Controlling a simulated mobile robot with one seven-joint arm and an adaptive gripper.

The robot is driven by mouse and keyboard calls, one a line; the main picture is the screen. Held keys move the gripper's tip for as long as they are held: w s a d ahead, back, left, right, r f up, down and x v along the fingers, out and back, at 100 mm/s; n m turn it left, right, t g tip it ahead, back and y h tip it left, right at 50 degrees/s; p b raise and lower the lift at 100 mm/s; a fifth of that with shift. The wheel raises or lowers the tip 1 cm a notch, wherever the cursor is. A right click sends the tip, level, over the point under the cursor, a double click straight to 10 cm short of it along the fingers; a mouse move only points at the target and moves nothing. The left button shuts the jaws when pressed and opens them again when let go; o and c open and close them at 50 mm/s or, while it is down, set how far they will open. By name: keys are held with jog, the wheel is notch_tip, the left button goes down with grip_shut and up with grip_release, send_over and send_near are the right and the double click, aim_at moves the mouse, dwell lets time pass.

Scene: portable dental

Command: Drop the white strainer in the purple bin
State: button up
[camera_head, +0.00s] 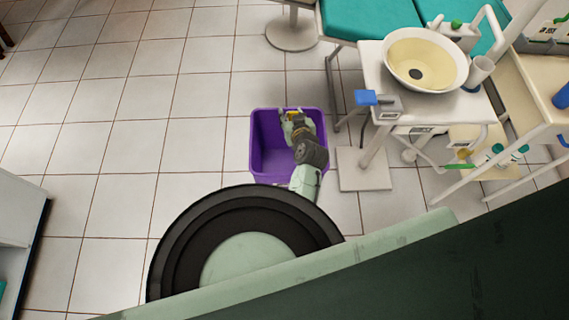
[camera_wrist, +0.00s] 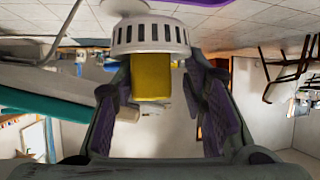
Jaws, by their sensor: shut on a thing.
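The purple bin (camera_head: 262,150) stands on the floor in the head view, open side up. My gripper (camera_head: 292,118) is over the bin's opening, near its far side. In the wrist view my gripper (camera_wrist: 153,88) has its purple-padded fingers on both sides of a yellow part (camera_wrist: 151,78). This part joins the white slotted strainer (camera_wrist: 150,34), which sticks out beyond the fingertips. A strip of the purple bin's rim (camera_wrist: 205,2) shows at the top of the wrist view. The strainer is too small to make out clearly in the head view.
A white dental unit with a round basin (camera_head: 425,60) stands to the right of the bin, its base (camera_head: 363,170) close beside it. A beige cart (camera_head: 530,90) is farther right. The tiled floor left of the bin is clear.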

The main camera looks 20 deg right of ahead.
notch_tip(320, 180, down, 5)
jog(key=b, duration=0.3)
jog(key=shift+f, duration=0.1)
jog(key=o, duration=1)
jog(key=shift+r, duration=0.2)
notch_tip(320, 180, up, 10)
jog(key=shift+f, duration=0.1)
